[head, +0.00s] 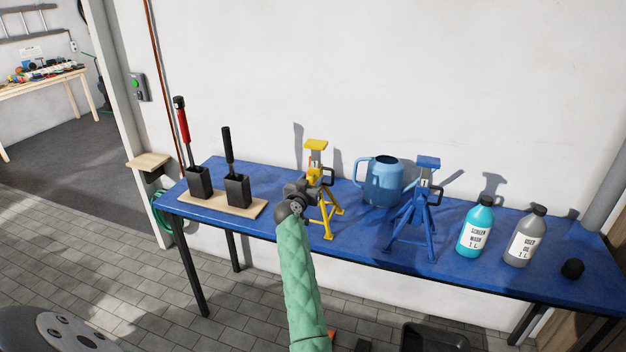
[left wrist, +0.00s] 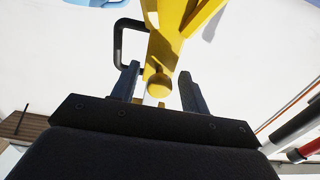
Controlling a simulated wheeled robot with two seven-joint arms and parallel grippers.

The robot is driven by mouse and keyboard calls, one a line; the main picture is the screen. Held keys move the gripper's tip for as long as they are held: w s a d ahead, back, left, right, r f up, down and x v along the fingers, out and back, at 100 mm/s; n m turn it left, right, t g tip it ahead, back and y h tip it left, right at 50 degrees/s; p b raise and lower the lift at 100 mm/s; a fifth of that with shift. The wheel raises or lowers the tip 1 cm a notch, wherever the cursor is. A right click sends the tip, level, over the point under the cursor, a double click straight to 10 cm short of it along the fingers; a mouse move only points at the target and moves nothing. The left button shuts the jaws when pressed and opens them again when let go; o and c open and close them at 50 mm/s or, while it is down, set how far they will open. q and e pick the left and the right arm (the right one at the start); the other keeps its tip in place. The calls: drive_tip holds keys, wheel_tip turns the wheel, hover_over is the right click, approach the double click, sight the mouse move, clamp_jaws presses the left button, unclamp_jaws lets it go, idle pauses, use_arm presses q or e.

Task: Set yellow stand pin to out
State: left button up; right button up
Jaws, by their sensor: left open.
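The yellow stand (head: 316,146) stands on the blue bench, left of the middle, with a black handle on its right side. My left gripper (head: 312,186) is in front of its upper body and hides part of it. In the left wrist view the yellow stand (left wrist: 166,45) fills the top middle. A round yellow pin end (left wrist: 158,85) points toward the camera. The open fingers of my left gripper (left wrist: 159,80) lie on either side of it, with gaps showing. How far the pin sticks out cannot be told. My right gripper is not in view.
The blue bench (head: 360,248) also carries a blue watering can (head: 383,182), a blue stand (head: 418,215), a teal bottle (head: 475,230), a grey bottle (head: 524,238) and a black object (head: 572,268). A wooden board (head: 215,207) with two black holders is at the left.

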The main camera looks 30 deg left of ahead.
use_arm(q)
drive_tip(key=shift+s+r, duration=0.1)
drive_tip(key=shift+c, duration=0.3)
drive_tip(key=c, duration=0.4)
clamp_jaws()
drive_tip(key=shift+s, duration=0.1)
drive_tip(key=shift+v, duration=1.9)
drive_tip(key=shift+o, duration=2.3)
unclamp_jaws()
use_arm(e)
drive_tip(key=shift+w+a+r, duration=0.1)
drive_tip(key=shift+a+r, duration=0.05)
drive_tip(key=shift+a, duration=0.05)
